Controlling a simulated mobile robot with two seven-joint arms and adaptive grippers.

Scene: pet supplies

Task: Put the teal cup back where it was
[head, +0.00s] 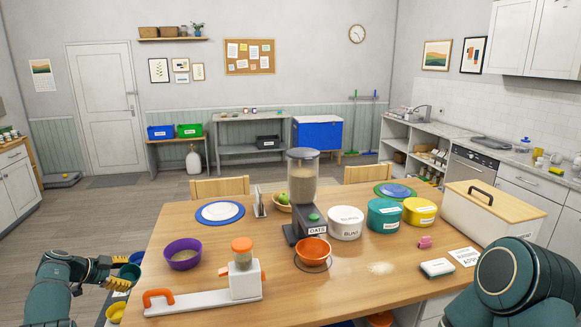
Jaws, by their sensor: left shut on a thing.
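My left gripper (116,271) is at the left edge of the table, its fingers closed on a teal cup (129,272). The fingers hide part of the cup. A yellow cup (116,312) is below the gripper, beside the table's left edge. My right arm comes in at the lower right, but its gripper is out of view.
A purple bowl (183,254) and a white scale-like device with an orange handle (205,300) stand near the table's left side. An oats dispenser (303,185), orange bowl (313,251) and several tubs stand mid-table. The wooden table's (210,240) front centre is fairly clear.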

